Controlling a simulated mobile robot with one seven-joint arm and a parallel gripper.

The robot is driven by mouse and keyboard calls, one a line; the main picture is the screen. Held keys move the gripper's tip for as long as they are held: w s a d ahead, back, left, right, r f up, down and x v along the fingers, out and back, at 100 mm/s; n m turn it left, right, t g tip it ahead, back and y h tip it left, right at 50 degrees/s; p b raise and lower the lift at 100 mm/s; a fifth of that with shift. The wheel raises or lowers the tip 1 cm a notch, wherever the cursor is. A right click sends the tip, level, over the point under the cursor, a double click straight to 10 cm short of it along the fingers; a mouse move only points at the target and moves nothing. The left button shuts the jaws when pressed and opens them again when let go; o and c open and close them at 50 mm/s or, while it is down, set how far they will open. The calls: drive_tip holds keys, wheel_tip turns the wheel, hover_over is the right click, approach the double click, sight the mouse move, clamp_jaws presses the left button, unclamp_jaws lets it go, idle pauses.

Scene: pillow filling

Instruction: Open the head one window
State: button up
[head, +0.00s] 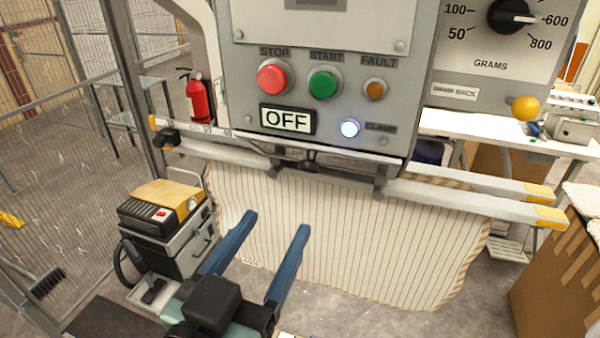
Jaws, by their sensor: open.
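My gripper (276,221) has two blue fingers, held apart with nothing between them. It is low in the picture, in front of the striped pillow case (350,235); I cannot tell how near it is. The case hangs below the grey control panel (345,135) of the filling machine. The panel carries a red STOP button (274,77), a green START button (324,83), an orange FAULT light (375,89), an OFF display (287,120) and a lit white CLAMP light (349,128). I cannot make out a window marked head one; the machine's upper part is cut off.
Pale horizontal bars (470,200) stick out on both sides under the panel. A GRAMS dial (510,15) is at upper right, with a yellow ball knob (525,108) below. A yellow-topped machine (165,210) stands left. A cardboard box (555,275) stands right. Mesh fencing runs far left.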

sight(307, 171)
drive_tip(key=x, duration=1)
drive_tip(key=shift+w+d+r, duration=0.15)
drive_tip(key=shift+w, duration=0.2)
drive_tip(key=shift+w+d+p, duration=0.2)
drive_tip(key=shift+w+p, duration=0.1)
drive_tip(key=shift+w, duration=0.4)
drive_tip(key=shift+c, duration=0.2)
clamp_jaws()
idle(0.4)
